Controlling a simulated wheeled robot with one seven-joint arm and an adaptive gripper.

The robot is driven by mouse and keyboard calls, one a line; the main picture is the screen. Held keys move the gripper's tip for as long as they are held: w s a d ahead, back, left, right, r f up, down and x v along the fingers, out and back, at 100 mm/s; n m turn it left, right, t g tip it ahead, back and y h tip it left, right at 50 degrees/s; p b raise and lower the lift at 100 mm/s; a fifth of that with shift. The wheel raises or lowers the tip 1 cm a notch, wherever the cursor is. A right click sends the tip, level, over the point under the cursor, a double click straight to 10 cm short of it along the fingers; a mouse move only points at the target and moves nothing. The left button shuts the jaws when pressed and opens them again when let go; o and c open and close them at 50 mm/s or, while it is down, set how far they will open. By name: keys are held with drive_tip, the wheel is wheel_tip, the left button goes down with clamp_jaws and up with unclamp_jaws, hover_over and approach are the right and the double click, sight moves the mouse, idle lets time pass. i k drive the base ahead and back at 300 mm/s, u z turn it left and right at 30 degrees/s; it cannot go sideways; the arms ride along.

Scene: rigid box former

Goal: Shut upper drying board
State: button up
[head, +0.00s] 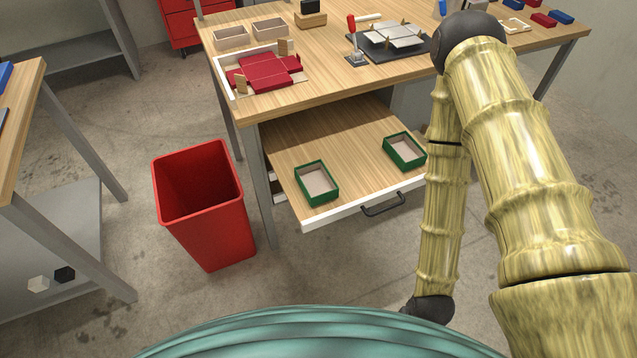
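The upper drying board (345,150) is a wooden slide-out board with a white front edge and a dark bar handle (383,205). It is pulled well out from under the workbench toward me. Two open green boxes (317,184) (405,151) stand on it, one near the front left and one at the right. My arm passes in front of the board's right end and runs down to the bottom of the view. My gripper is not visible, so its distance from the handle cannot be told.
The workbench (285,98) above holds a red flat box blank (263,72), trays and tools. A red bin (200,205) stands on the floor left of the board. Another table (22,100) is at the far left. Floor in front of the board looks clear.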

sight(347, 152)
drive_tip(key=u, duration=1.45)
drive_tip(key=k, duration=1.1)
drive_tip(key=z, duration=1.25)
